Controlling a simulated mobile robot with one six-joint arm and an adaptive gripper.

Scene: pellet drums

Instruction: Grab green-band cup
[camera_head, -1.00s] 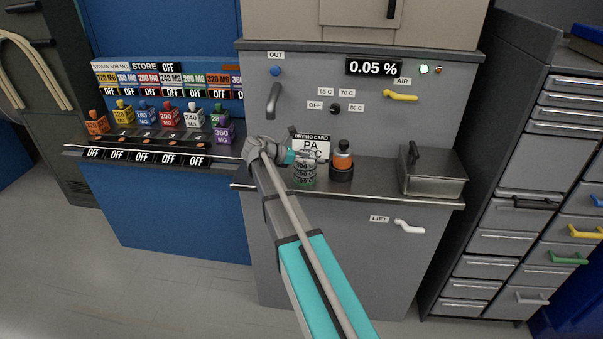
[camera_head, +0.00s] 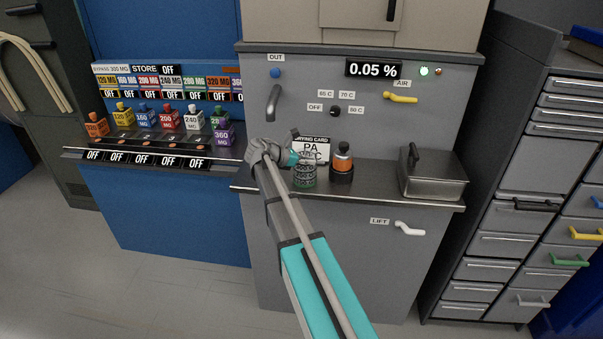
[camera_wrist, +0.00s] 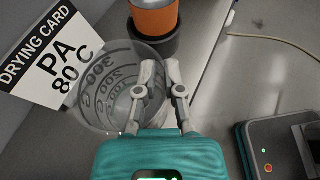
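The clear cup (camera_head: 304,180) stands on the grey machine's steel shelf, with greenish colour near its bottom and dark graduation marks. In the wrist view the cup (camera_wrist: 105,95) is seen from above, open and apparently empty. My gripper (camera_wrist: 161,68) is at the cup's right side. Its left finger overlaps the cup and its right finger is at or beyond the rim. The fingers are close together with a narrow gap, and I cannot tell whether they pinch the wall.
An orange-and-black bottle (camera_head: 342,163) stands close behind the cup, to the right. The drying card (camera_head: 313,150) is behind it. Several coloured blocks (camera_head: 167,118) stand at the left.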

